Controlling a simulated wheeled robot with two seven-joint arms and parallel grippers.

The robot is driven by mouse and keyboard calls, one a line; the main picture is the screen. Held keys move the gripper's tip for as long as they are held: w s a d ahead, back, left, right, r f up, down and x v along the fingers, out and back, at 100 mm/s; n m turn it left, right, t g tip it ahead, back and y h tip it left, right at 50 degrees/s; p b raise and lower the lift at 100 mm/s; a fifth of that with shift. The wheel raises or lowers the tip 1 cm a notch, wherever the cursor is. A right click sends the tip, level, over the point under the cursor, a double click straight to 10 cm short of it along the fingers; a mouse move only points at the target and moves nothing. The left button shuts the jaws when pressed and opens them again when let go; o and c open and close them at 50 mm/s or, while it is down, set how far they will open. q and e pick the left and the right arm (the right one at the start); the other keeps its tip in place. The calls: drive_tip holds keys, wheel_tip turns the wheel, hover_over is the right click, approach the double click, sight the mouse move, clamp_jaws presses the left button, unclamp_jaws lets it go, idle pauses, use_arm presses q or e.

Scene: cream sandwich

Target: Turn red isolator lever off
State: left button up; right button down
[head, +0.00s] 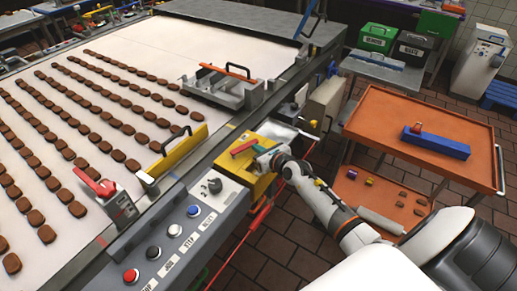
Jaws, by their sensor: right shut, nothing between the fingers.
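A yellow box (259,186) stands at the right edge of the conveyor machine, beside the control panel. My right gripper (262,160) is at the top of this box, close to the right of the red lever. Its fingers are shut and empty; I cannot tell whether they touch the lever. The gripper and wrist hide part of the box top. My left gripper is out of view.
The control panel (185,231) has a black knob and several buttons. A separate red-handled clamp (97,186) stands on the conveyor's near edge. Brown biscuits cover the belt's left.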

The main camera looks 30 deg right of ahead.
sight(255, 142)
drive_tip(key=b, duration=0.2)
drive_tip(key=w+n+y+b, duration=0.1)
drive_tip(key=b, duration=0.2)
drive_tip(key=shift+d+f+y, duration=0.25)
drive_tip(key=shift+d+y, duration=0.05)
drive_tip(key=shift+w+d+r+n, duration=0.1)
drive_tip(key=shift+w+r+n, duration=0.05)
drive_tip(key=shift+w, duration=0.35)
drive_tip(key=shift+w+d+r+n, duration=0.1)
drive_tip(key=shift+w+n, duration=0.05)
drive_tip(key=shift+w, duration=0.3)
drive_tip(key=shift+r, duration=0.1)
